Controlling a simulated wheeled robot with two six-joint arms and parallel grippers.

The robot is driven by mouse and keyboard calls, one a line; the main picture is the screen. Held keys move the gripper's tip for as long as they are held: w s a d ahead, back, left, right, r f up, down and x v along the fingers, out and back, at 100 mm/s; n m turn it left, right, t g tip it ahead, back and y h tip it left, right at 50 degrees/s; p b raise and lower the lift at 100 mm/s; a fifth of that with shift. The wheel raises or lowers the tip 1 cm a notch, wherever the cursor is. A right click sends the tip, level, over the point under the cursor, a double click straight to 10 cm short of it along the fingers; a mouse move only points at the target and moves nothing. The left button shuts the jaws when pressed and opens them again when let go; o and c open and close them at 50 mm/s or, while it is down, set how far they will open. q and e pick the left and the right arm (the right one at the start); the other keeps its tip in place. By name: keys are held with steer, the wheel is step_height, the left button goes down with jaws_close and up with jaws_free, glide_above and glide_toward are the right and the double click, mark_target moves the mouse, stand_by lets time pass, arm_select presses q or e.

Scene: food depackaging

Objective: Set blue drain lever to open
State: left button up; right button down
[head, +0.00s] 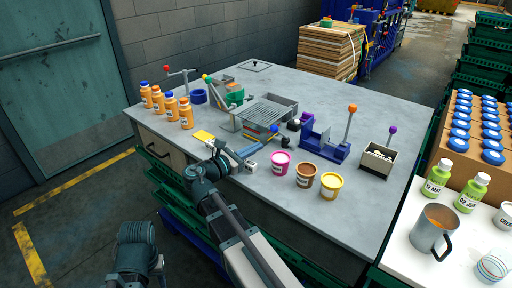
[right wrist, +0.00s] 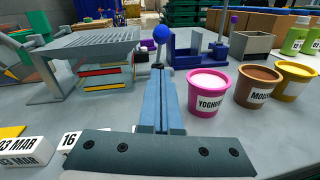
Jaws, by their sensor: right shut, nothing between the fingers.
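The blue drain lever shows as a blue ball knob (right wrist: 161,33) on a short upright stem in the right wrist view. In the head view its knob (head: 274,128) is small, at the front right of the grey drain rack (head: 262,112). My right gripper (right wrist: 160,75) is shut and empty, its two blue fingers together and pointing at the lever's stem. In the head view my right gripper (head: 262,146) lies low over the table, just in front of the lever. I cannot tell whether the fingertips touch it. My left gripper is out of view.
Pink (head: 281,163), brown (head: 305,174) and yellow (head: 331,186) cups stand to the right of my right gripper. White date blocks (right wrist: 22,152) lie to its left. A blue fixture (head: 322,150) with an orange-knobbed lever stands behind the cups.

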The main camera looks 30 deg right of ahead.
steer(key=shift+s+a+r, duration=0.15)
steer(key=shift+a+r, duration=0.05)
steer(key=shift+a, duration=0.3)
steer(key=shift+s+a+r, duration=0.1)
steer(key=shift+a+r, duration=0.05)
steer(key=shift+a, duration=0.35)
steer(key=r+p+v, duration=0.1)
steer(key=p+v, duration=0.1)
steer(key=v, duration=0.5)
steer(key=w+d+r+m+y+p, duration=0.1)
steer(key=d+r+m+y+p, duration=0.2)
steer(key=m+p, duration=0.7)
steer(key=w+d+r+m+g+y+p, duration=0.1)
steer(key=d+r+m+y+p, duration=0.1)
steer(key=d+r+m+p, duration=0.3)
steer(key=w+d+r+m+y+p, duration=0.1)
steer(key=d+r+m+y+p, duration=0.2)
steer(key=r+m+p, duration=0.5)
steer(key=m+p, duration=0.8)
steer(key=shift+w+d+r+y, duration=0.15)
steer(key=shift+w+d+y, duration=0.15)
steer(key=shift+w+d, duration=0.1)
